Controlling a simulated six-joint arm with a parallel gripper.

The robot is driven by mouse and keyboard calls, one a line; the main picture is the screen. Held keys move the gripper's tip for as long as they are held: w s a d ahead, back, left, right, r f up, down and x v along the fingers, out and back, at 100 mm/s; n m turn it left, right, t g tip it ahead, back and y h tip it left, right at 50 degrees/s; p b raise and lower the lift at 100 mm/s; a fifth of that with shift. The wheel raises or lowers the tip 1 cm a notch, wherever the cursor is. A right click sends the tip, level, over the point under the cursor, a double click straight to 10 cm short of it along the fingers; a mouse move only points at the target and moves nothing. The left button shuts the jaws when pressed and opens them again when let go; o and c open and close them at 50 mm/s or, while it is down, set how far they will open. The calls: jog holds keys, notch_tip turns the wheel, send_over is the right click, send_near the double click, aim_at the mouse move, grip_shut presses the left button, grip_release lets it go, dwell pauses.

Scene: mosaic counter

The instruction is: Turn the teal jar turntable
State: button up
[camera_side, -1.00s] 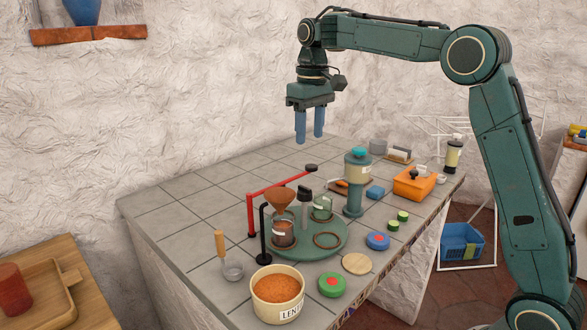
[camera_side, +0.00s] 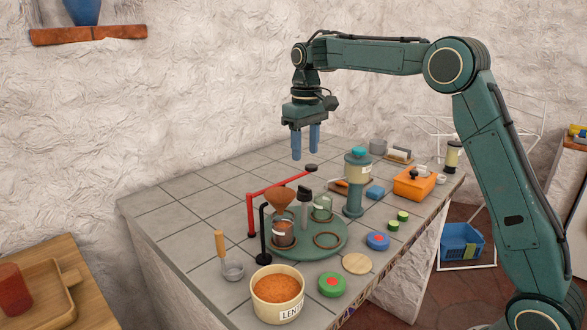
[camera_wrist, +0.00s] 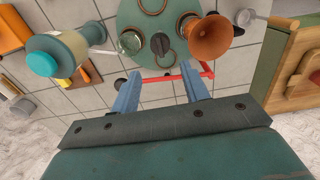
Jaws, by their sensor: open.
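The teal turntable (camera_side: 335,243) lies on the tiled counter. It bears a jar (camera_side: 283,234) under a copper funnel (camera_side: 279,200), a clear glass jar (camera_side: 322,208), an empty ring (camera_side: 328,240) and a central post with a dark knob (camera_side: 305,194). In the wrist view the turntable (camera_wrist: 183,30) is at the top, with the knob (camera_wrist: 160,43) and funnel (camera_wrist: 210,38) on it. My gripper (camera_side: 305,156) is open and empty, pointing down, well above the counter behind the turntable. Its blue fingers (camera_wrist: 160,85) also show apart in the wrist view.
A red bar (camera_side: 282,183) with a dark end stands behind the turntable, below my gripper. A black stand (camera_side: 264,232) is at its left. A teal-topped dispenser (camera_side: 356,182) stands to the right. A lentil tub (camera_side: 277,290) is in front. The back-left tiles are clear.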

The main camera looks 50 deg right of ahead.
send_over(304, 210)
jog(key=f, duration=1)
jog(key=shift+w+d+f, duration=0.2)
jog(key=shift+d, duration=0.1)
jog(key=shift+c, duration=0.3)
grip_shut()
